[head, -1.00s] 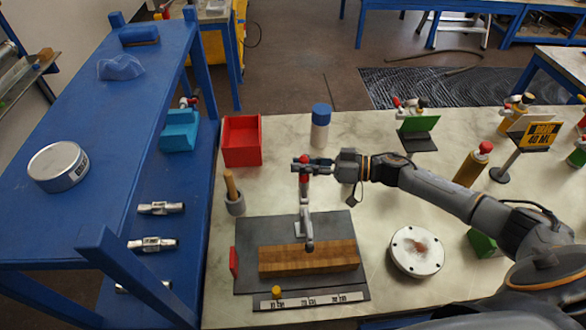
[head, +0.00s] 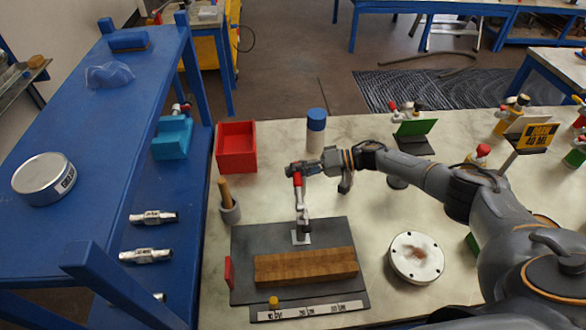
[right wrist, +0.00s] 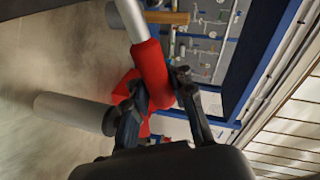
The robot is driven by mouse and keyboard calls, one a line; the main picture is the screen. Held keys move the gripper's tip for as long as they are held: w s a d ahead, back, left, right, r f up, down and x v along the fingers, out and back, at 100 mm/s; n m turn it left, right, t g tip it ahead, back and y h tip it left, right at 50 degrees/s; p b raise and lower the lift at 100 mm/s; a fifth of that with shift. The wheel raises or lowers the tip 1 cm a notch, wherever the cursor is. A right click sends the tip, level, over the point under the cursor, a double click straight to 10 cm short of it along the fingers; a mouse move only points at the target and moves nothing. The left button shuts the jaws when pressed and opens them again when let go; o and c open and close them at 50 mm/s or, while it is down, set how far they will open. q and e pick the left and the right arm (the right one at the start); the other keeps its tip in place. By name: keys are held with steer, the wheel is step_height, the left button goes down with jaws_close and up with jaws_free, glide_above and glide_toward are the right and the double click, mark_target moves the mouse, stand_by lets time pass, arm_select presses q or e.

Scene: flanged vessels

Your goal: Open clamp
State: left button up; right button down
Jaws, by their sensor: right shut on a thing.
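The toggle clamp (head: 302,222) has a metal body and a red handle (head: 297,180). It stands on a dark base plate (head: 240,285) behind a wooden block (head: 305,266). Its metal lever rises from the mount toward the red handle, and no clamp arm shows over the block. My right gripper (head: 298,168) is shut on the red handle near its top end. In the right wrist view the two fingers pinch the red handle (right wrist: 151,72), with the silver lever running up from it. My left gripper is not in view.
A round white flange (head: 417,258) lies to the right. A blue shelf (head: 95,130) borders the left.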

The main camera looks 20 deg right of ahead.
steer(key=shift+w+d+f+m+b, duration=0.25)
steer(key=shift+d+f+m, duration=0.2)
steer(key=shift+f+m, duration=0.35)
steer(key=shift+s, duration=0.1)
steer(key=c, duration=1.1)
jaws_free()
steer(key=shift+d, duration=0.15)
steer(key=shift+c, duration=0.2)
steer(key=shift+s, duration=0.15)
steer(key=v, duration=1.2)
steer(key=shift+d, duration=0.2)
